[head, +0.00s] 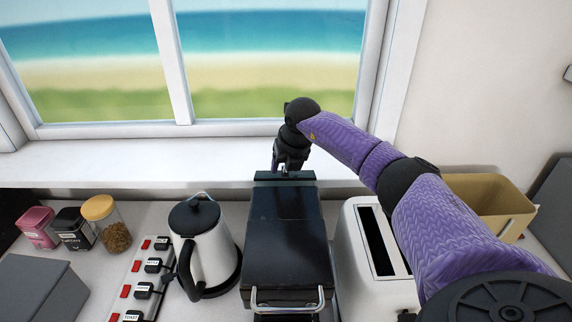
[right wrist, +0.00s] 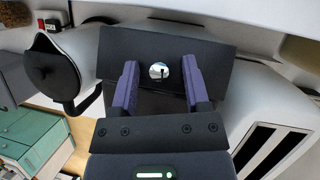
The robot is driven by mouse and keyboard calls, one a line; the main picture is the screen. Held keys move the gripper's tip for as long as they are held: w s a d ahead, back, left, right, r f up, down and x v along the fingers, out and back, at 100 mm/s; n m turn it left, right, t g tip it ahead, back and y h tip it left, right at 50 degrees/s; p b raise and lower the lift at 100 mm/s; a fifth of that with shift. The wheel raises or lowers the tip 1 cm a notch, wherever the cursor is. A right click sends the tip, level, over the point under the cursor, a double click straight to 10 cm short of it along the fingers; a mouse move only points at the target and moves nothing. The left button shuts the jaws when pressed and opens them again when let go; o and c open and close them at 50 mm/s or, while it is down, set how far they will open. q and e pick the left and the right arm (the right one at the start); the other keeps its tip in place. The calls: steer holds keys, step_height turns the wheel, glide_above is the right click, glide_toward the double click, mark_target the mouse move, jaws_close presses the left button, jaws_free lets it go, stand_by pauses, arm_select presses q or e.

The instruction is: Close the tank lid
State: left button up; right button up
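The black machine (head: 287,235) with a flat dark top stands in the middle of the counter, between the kettle and the toaster. At its back end a thin dark panel (head: 284,177), apparently the tank lid standing up, shows nearly edge-on. In the right wrist view a broad dark panel (right wrist: 215,62) with a shiny round spot faces the camera. My right gripper (head: 289,163) is at the back of the machine, by the window sill, right behind the thin panel. Its purple fingers (right wrist: 160,70) are apart with nothing between them; contact with the panel cannot be told. My left gripper is out of view.
A silver kettle (head: 205,245) stands close left of the machine, and a white toaster (head: 363,270) close right. A switch strip (head: 145,280), several jars and a tan bin (head: 490,195) are further out. The window sill (head: 180,165) borders the counter behind.

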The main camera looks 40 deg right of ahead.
jaws_close()
